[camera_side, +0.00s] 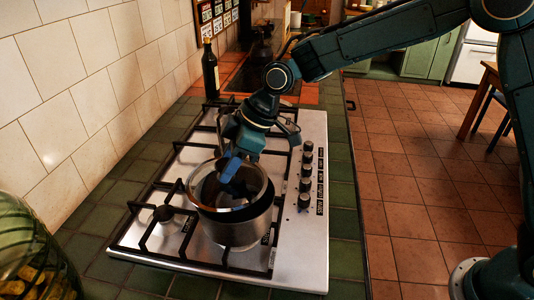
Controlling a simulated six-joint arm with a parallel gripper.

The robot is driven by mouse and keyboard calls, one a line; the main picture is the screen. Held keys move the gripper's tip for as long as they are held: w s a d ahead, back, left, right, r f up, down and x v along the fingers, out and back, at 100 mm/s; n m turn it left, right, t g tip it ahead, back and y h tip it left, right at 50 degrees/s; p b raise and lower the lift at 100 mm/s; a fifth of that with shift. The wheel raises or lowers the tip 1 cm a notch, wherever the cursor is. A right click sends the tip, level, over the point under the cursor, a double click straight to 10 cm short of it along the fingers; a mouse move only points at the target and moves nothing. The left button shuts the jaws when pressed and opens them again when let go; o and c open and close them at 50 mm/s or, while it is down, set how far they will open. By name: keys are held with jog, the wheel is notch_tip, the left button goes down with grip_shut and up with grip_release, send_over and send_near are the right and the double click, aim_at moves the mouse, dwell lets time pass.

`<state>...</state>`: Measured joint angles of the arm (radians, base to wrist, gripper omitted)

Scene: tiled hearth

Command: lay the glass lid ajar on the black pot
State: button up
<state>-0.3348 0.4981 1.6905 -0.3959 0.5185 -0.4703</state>
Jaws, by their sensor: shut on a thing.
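The glass lid (207,192), clear with a pale metal rim, is at the mouth of the pot in the side view. It looks slightly tilted and set off towards the back left, with part of the dark pot opening showing at the front right. The pot (238,233) has a grey, metallic-looking outer wall and stands on the hob. My gripper (232,170) is above the lid, shut on it near its middle; the fingers hide the knob. I cannot tell whether the lid's rim touches the pot.
The steel hob (310,240) has black grates and a row of knobs (306,172) on the right. A dark bottle (210,70) stands behind it by the tiled wall. A glass jar (35,255) with yellow contents is at the front left. Green tiles edge the hob.

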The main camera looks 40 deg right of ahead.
jog(key=shift+f, duration=0.25)
dwell(0.9)
jog(key=o, duration=1.2)
jog(key=shift+o, duration=0.2)
jog(key=v, duration=1.3)
jog(key=shift+d+r, duration=0.2)
jog(key=shift+r, duration=0.15)
jog(key=shift+s, duration=0.15)
